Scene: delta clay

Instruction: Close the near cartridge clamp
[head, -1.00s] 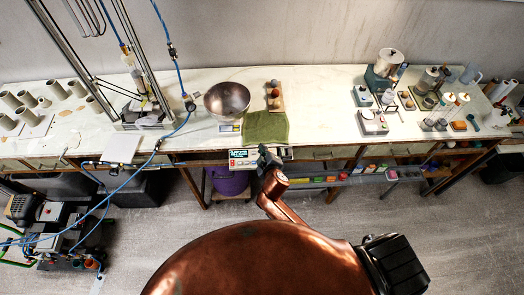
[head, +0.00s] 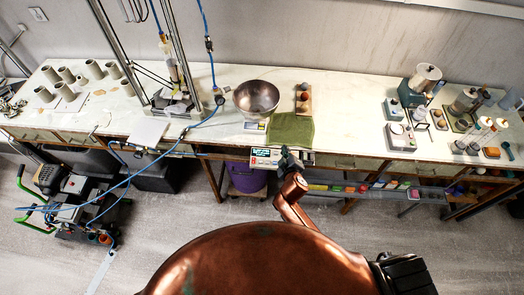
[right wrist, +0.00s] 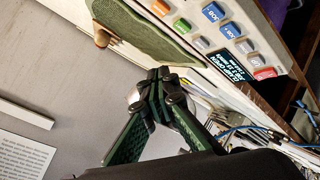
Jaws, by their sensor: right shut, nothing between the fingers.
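The tall metal printer frame (head: 107,45) stands on the bench at the left in the head view, with a pale upright cartridge (head: 173,62) inside it. I cannot make out the near cartridge clamp at this size. My right gripper (head: 286,154) is at the bench's front edge, over the button panel (head: 262,160), well to the right of the frame. In the right wrist view its green-sided fingers (right wrist: 156,88) are shut and empty. The panel's coloured buttons (right wrist: 213,12) and dark label (right wrist: 228,66) show there too. My left gripper is not in view.
A blue hose (head: 150,158) loops from the frame to a pump (head: 75,184) on the floor. Jars and devices (head: 425,78) crowd the right end.

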